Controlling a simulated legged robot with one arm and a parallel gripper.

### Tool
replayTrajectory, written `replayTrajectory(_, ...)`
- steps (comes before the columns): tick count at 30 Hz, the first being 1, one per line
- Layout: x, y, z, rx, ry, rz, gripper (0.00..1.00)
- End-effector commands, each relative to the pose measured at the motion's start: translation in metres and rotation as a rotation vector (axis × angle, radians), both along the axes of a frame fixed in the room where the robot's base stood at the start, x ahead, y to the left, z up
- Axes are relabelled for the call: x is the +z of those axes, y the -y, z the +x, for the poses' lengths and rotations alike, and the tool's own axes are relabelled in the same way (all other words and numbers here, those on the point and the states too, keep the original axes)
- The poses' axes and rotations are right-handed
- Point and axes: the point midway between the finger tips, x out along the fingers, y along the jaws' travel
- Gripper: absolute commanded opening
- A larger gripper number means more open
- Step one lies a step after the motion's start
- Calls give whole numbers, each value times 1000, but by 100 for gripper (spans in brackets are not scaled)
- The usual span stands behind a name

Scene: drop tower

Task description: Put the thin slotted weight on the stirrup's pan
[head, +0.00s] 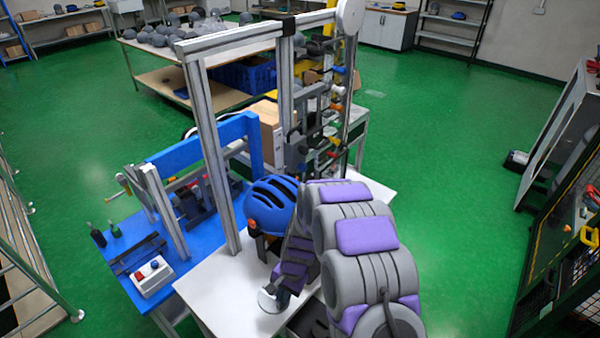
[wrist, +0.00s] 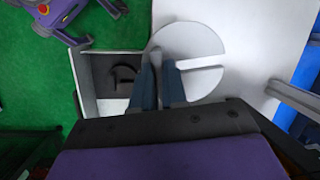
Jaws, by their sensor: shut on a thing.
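The slotted weight (wrist: 192,40) is a thin pale grey disc with a slot running in from its right edge. My gripper (wrist: 160,85) is shut on the disc's near edge in the wrist view. In the head view the weight (head: 268,301) shows as a small disc beside my gripper (head: 279,292), over the white table's front part. I cannot tell how high it is above the table. A blue helmet (head: 270,203) is on the drop tower behind my arm. I cannot make out the stirrup or its pan; my arm hides part of that area.
The white table top (head: 212,290) is clear left of the weight. A pale-rimmed tray (wrist: 90,108) with a dark hooked shape lies left of the weight. The tower's upright (head: 212,150) stands close behind. A blue bench (head: 125,262) with a control box (head: 152,277) adjoins at left.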

Motion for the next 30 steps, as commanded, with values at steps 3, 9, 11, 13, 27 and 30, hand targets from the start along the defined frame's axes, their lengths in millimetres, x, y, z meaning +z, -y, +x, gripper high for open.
replayTrajectory(3, 33, 17, 24, 101, 11, 4, 0)
replayTrajectory(9, 89, 68, 49, 274, 8, 3, 0)
replayTrajectory(11, 107, 88, 54, 318, 7, 4, 0)
replayTrajectory(13, 126, 111, 59, 361, 9, 2, 0)
replayTrajectory(27, 188, 189, 59, 450, -1, 0, 0)
replayTrajectory(30, 189, 190, 59, 450, -2, 2, 0)
